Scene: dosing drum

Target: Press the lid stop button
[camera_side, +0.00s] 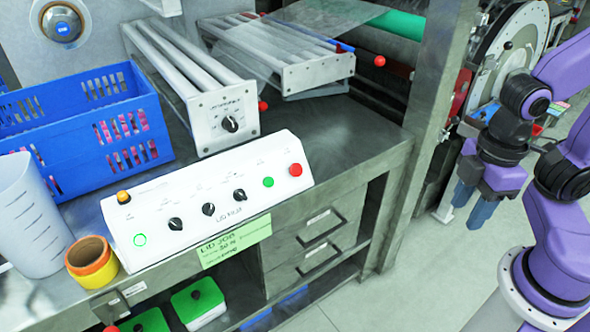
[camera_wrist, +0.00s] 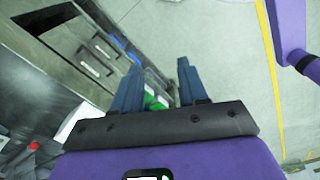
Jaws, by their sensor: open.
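The white lid control panel (camera_side: 215,205) sits near the front edge of the bench. A red button (camera_side: 295,170) is at its right end, with a green button (camera_side: 268,182) to its left. My gripper (camera_side: 472,203) hangs to the right of the bench, fingers pointing down, well apart from the panel. Its fingers are spread and empty in the wrist view (camera_wrist: 157,68). In the wrist view a white panel end (camera_wrist: 75,120) and a red spot (camera_wrist: 34,145) show at the left; I cannot tell surely whether that is the red button.
A grey post (camera_side: 428,120) rises at the bench's right end. Floor right of the drawers (camera_side: 318,240) is clear.

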